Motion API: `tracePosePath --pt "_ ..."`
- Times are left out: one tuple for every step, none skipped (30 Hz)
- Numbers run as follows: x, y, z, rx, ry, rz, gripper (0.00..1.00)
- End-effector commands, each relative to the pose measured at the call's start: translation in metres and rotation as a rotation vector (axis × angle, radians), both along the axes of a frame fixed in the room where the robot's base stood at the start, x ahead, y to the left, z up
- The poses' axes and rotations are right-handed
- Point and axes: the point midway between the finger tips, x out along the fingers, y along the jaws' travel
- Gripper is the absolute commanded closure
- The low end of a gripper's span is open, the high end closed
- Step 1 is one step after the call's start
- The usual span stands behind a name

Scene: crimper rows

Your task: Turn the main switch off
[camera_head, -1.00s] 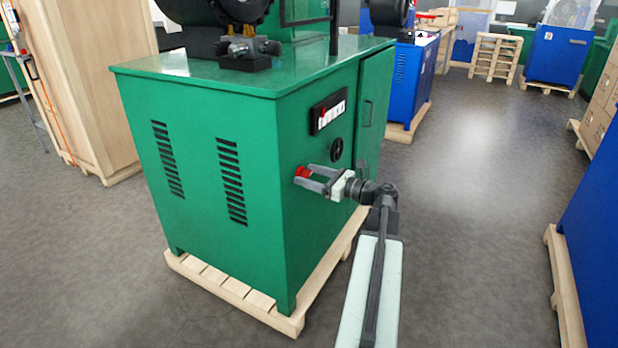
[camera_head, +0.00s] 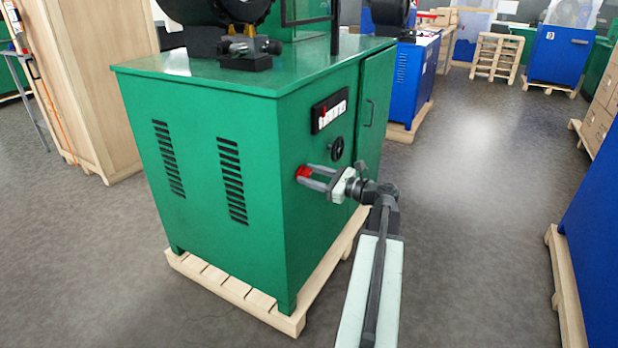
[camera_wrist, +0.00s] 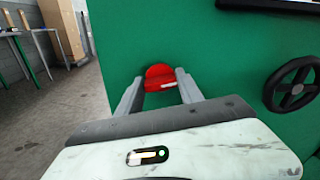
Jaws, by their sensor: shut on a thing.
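The red main switch (camera_head: 303,173) is on the front face of the green machine cabinet (camera_head: 205,230), near its left edge. In the wrist view the red switch knob (camera_wrist: 160,77) sits between the two grey fingers. My gripper (camera_head: 305,177) is shut on the knob, with one finger on each side; it also shows in the wrist view (camera_wrist: 160,92). The fingers partly hide the sides of the knob. A pale mark shows at the knob's lower edge in the wrist view.
A black handwheel (camera_head: 337,149) is on the same face, right of the switch. A dark panel with white gauges (camera_head: 329,111) is above it. The cabinet stands on a wooden pallet (camera_head: 235,292). Grey floor is clear to the right, before a blue cabinet (camera_head: 598,215).

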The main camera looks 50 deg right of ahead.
Motion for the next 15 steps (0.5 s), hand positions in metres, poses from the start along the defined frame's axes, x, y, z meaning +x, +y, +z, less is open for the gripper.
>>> tracePosePath --pt "-0.0006 0.0023 -0.001 -0.041 -0.008 0.006 0.97" --pt "-0.0006 0.0024 -0.001 -0.069 -0.014 0.006 0.97" --pt "-0.0006 0.0025 -0.0011 -0.105 -0.024 0.006 0.97" --pt "-0.0006 0.0026 -0.0011 -0.134 -0.03 0.006 0.97" --pt "-0.0007 0.0027 -0.0012 -0.161 -0.037 0.006 0.97" --pt "-0.0008 0.0028 -0.0013 -0.199 -0.047 0.005 0.97" --pt "-0.0008 0.0029 -0.0013 -0.226 -0.053 0.005 0.97" --pt "-0.0008 0.0029 -0.0014 -0.254 -0.06 0.005 0.97" --pt "-0.0009 0.0031 -0.0015 -0.291 -0.069 0.005 0.97" --pt "-0.0009 0.0032 -0.0016 -0.319 -0.076 0.005 0.97" --pt "-0.0009 0.0033 -0.0016 -0.346 -0.083 0.005 0.97" --pt "-0.0011 0.0034 -0.0018 -0.383 -0.092 0.005 0.97" --pt "-0.0011 0.0035 -0.0019 -0.411 -0.099 0.005 0.97" --pt "-0.0011 0.0036 -0.0019 -0.438 -0.106 0.005 0.97" --pt "-0.0011 0.0037 -0.002 -0.475 -0.115 0.005 0.97"
